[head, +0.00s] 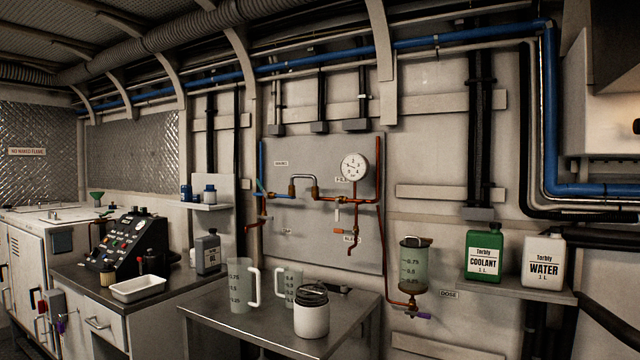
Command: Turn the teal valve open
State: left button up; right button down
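A small teal piece, which looks like the valve's lever (260,187), shows at the left end of the copper pipework on the grey wall panel (325,235). It stands close to a vertical blue pipe (261,158), and it is too small for me to tell its exact angle. The copper pipe (330,199) runs right from there to a round white pressure gauge (354,167). The gauge's needle is too fine to read. Neither of my grippers is in the head view.
A metal table (215,315) with two clear jugs (241,287) and a white lidded jar (311,313) stands below the panel. At right, a shelf (480,286) holds a green coolant bottle (484,257) and a white water bottle (543,262). A purple-handled valve (421,315) sits under a sight glass (414,265).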

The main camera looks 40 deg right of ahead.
aim_at(257, 181)
jog(key=z, duration=0.7)
jog(key=i, duration=0.85)
jog(key=z, duration=0.25)
